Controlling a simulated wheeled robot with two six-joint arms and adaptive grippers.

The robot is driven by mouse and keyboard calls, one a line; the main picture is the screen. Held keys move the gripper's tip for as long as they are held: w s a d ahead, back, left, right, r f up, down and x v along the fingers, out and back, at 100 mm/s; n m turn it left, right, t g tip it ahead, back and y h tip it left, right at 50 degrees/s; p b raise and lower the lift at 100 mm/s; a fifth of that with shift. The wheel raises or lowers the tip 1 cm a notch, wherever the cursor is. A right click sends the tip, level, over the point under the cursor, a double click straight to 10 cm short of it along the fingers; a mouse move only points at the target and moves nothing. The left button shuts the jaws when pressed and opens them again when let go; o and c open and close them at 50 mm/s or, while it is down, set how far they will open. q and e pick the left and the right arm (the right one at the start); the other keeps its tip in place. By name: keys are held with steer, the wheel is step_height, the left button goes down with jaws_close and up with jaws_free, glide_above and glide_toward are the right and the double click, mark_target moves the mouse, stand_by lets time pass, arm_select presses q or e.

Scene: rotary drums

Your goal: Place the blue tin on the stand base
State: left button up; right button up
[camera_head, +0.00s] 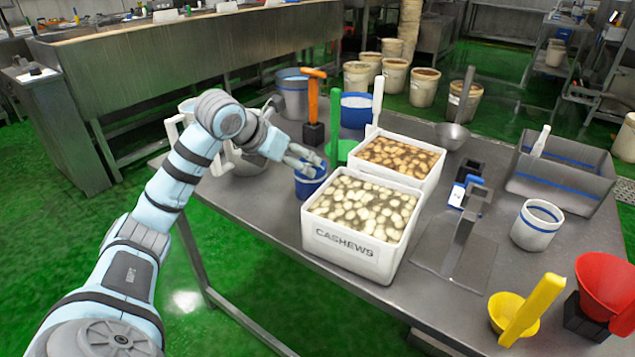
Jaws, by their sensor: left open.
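The blue tin (309,187) stands on the metal table, just left of the cashew box. My left gripper (309,163) is open at the top of the tin, with its fingers over or beside the rim. I cannot tell whether they touch it. The gripper hides part of the tin's rim and opening. A grey metal stand with a flat base plate (430,256) and an upright post (463,232) stands right of the cashew box. The visible part of its base is bare. My right gripper is not in view.
The white cashew box (347,254) stands between the tin and the stand. Another nut-filled box (430,176) is behind it.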

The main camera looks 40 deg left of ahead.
mark_target(311, 180)
arm_select(q)
steer(key=b+x, duration=0.1)
steer(key=x, duration=0.4)
steer(key=b+x, duration=0.1)
steer(key=x, duration=0.4)
steer(key=shift+s+f, duration=0.25)
steer(key=shift+s, duration=0.1)
steer(key=shift+c, duration=1)
steer(key=shift+r, duration=0.1)
steer(key=c, duration=1.3)
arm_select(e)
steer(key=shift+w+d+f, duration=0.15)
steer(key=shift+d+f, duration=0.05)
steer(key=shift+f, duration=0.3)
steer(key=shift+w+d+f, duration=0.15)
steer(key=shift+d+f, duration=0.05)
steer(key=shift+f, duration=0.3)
arm_select(q)
steer(key=shift+r, duration=0.1)
